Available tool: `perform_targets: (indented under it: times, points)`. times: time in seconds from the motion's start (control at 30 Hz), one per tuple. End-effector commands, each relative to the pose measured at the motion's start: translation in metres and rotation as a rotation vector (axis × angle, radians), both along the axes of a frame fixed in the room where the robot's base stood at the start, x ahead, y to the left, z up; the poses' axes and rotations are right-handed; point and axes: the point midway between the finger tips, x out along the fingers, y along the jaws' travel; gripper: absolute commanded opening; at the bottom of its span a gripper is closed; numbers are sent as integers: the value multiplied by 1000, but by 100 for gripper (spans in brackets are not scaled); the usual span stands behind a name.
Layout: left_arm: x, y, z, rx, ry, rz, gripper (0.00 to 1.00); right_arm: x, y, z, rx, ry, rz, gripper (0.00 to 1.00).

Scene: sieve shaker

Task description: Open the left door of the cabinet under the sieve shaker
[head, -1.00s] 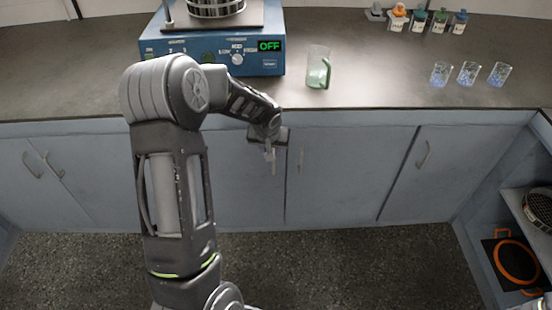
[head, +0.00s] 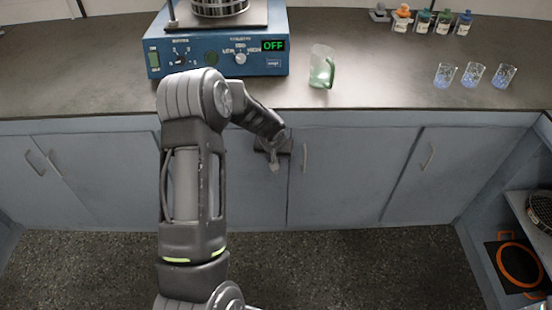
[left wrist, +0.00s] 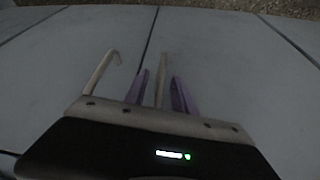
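The left door (head: 250,190) of the cabinet under the sieve shaker (head: 215,45) is closed, flush with the right door (head: 345,185). My left gripper (head: 274,166) is at the upper right part of the left door and hides most of its handle in the head view. In the left wrist view, the two purple fingers of my left gripper (left wrist: 160,92) are apart, with the left door's handle (left wrist: 161,68) between them. Gaps show on both sides of the handle. The right door's handle (left wrist: 98,72) lies outside the fingers. My right gripper is not in view.
A glass jug (head: 321,68) stands on the countertop (head: 400,70) above the doors. Several small beakers (head: 472,75) and bottles (head: 443,22) are farther right. The right door's handle also shows in the head view (head: 305,158). The floor before the cabinet is clear.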

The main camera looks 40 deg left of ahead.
Motion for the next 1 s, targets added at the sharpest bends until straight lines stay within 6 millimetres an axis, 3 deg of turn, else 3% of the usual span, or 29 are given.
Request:
perform_targets:
  times: [0.07,0.47,1.0]
  points:
    - [0,0,0,0,0,0,32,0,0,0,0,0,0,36]
    - [0,0,0,0,0,0,0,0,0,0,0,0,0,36]
    - [0,0,0,0,0,-1,0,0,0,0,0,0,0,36]
